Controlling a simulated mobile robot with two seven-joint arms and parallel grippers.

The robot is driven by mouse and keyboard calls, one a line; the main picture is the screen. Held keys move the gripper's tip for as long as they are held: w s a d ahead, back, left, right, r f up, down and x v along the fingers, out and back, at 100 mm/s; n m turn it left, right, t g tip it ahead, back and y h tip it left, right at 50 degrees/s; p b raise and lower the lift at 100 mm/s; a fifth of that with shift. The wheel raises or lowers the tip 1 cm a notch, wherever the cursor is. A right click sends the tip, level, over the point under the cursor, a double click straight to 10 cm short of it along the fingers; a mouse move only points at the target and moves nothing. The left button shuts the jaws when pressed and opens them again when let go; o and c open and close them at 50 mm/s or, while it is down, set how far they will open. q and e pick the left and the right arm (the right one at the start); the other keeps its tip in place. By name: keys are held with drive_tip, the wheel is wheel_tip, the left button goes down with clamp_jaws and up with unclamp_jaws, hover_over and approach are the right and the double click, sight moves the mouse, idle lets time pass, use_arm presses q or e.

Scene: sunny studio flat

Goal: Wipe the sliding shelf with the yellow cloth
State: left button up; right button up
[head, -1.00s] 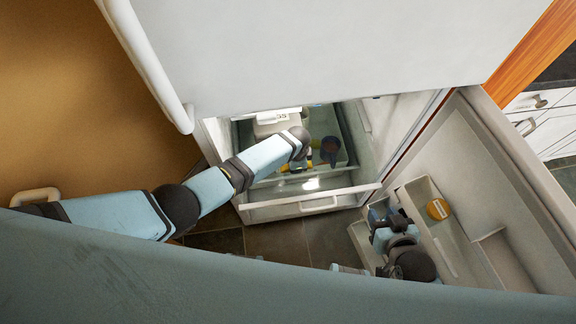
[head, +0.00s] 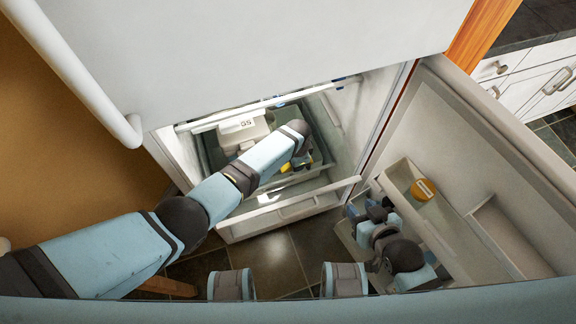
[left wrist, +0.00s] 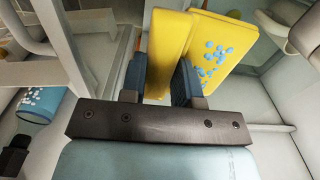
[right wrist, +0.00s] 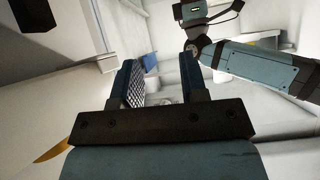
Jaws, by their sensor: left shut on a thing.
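My left gripper (left wrist: 160,85) is shut on the yellow cloth (left wrist: 170,45), which stands up between its fingers; a yellow part with blue dots (left wrist: 222,45) shows beside it. In the head view my left arm reaches into the open fridge, and a little of the yellow cloth (head: 307,161) shows past the wrist. A pale shelf edge (head: 262,103) crosses the fridge opening, and a clear-fronted compartment (head: 290,200) lies below; I cannot tell which is the sliding shelf. My right gripper (head: 372,208) is by the door; its wrist view shows it open and empty (right wrist: 160,85).
The fridge door (head: 500,150) stands open at the right, with a round orange-yellow item (head: 424,189) in its bin (head: 400,175). A white box (head: 243,128) sits inside the fridge. A large white door with a bar handle (head: 75,75) is above. Dark floor tiles (head: 270,260) show below.

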use_arm(q)
drive_tip(key=shift+w+d+b, duration=0.25)
drive_tip(key=shift+d+b, duration=0.15)
drive_tip(key=shift+d, duration=0.45)
